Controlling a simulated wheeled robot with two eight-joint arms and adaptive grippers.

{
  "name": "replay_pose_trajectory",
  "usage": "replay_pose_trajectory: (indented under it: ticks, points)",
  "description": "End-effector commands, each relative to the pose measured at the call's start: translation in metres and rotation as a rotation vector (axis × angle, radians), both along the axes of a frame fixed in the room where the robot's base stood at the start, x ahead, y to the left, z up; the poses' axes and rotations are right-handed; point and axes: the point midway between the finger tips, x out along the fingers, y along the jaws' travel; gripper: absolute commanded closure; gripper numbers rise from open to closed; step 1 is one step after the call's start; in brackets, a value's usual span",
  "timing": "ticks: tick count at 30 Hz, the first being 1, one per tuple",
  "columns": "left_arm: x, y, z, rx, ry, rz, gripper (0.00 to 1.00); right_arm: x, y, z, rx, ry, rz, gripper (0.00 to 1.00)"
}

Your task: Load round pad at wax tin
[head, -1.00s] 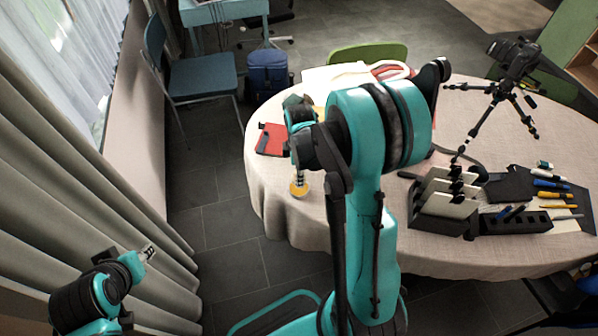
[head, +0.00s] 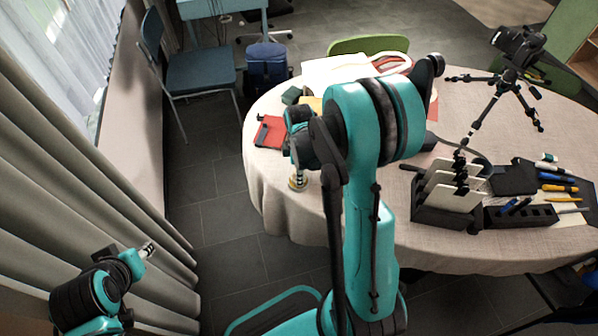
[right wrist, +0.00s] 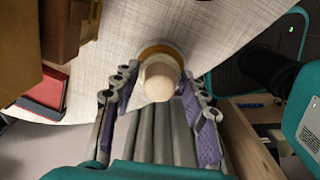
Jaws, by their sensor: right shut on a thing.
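My right gripper (right wrist: 158,98) is shut on a pale round pad (right wrist: 151,75) with a rounded, light knob (right wrist: 159,89). The pad is over the amber-brown wax tin (right wrist: 157,51), whose far rim shows beyond it. The tin stands at the near left edge of the table; I cannot tell if pad and tin touch. In the head view, the right gripper (head: 298,168) is mostly behind my arm, with the pad below it. My left gripper (head: 147,250) is at lower left, away from the table, too small to judge.
The cloth-covered table (head: 290,215) has a red-and-black item (head: 271,132) just behind the tin. A tripod with camera (head: 518,45), a black slotted holder (head: 445,216) and several pens stand at right. A blue chair (head: 200,75) is beyond the left edge.

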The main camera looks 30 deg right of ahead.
Motion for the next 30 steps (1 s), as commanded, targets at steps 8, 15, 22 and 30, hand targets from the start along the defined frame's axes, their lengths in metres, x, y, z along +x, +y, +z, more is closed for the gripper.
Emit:
replay_pose_trajectory:
  ticks: [8, 15, 22, 30]
  points:
    - [0.0, 0.0, -0.002, 0.0, 0.0, 0.0, 0.62, 0.0, 0.0, -0.002, 0.0, 0.0, 0.0, 0.8]
    - [0.0, 0.0, -0.005, 0.0, 0.0, 0.0, 0.62, 0.0, 0.0, -0.005, 0.0, 0.0, 0.0, 0.8]
    - [0.0, 0.0, -0.007, 0.0, 0.0, 0.0, 0.62, 0.0, 0.0, -0.008, 0.0, 0.0, 0.0, 0.8]
    - [0.0, 0.0, -0.009, 0.0, 0.0, 0.0, 0.62, 0.0, 0.0, -0.01, 0.0, 0.0, 0.0, 0.8]
